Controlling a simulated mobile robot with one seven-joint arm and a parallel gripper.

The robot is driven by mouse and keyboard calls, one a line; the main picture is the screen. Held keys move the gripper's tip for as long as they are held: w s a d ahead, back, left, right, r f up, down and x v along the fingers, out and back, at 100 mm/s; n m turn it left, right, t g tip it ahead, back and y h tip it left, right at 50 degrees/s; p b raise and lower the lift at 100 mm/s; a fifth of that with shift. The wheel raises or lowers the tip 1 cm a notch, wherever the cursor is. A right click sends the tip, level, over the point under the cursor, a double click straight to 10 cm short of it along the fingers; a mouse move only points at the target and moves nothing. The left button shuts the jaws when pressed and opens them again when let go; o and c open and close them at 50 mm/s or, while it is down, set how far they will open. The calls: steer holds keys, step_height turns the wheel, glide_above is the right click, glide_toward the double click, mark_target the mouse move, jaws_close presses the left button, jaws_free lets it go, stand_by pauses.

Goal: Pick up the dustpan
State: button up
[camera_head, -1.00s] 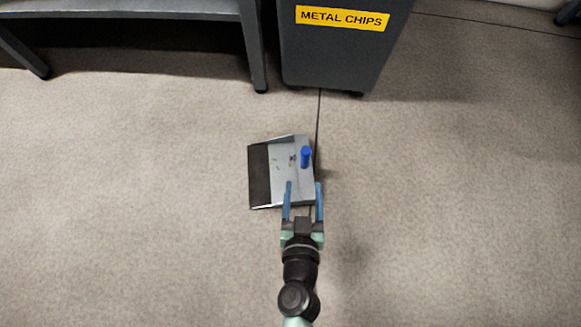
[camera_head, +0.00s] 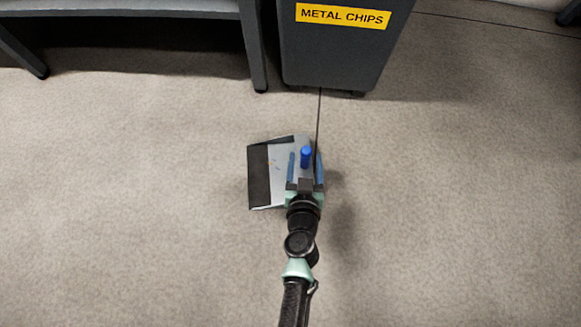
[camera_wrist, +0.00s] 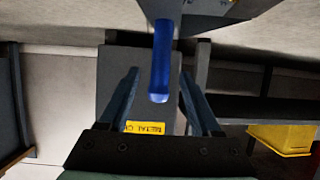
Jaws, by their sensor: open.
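The dustpan (camera_head: 278,163) lies on the floor, a grey pan with a dark strip along its left edge. Its blue handle (camera_head: 306,156) stands up near the pan's right side. My gripper (camera_head: 305,170) is open, with one blue finger on each side of the handle in the head view. In the wrist view the blue handle (camera_wrist: 160,62) runs down from the top between the two fingers, with gaps on both sides. A corner of the grey pan shows at the top of that view. I cannot tell whether either finger touches the handle.
A dark bin (camera_head: 340,55) labelled "METAL CHIPS" stands beyond the dustpan. A dark bench (camera_head: 130,8) with legs stands at the upper left. A yellow container (camera_wrist: 285,138) shows at the right of the wrist view. The floor around the dustpan is clear.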

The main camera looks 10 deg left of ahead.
steer(key=shift+x, duration=1.25)
jaws_close()
steer(key=shift+r, duration=0.15)
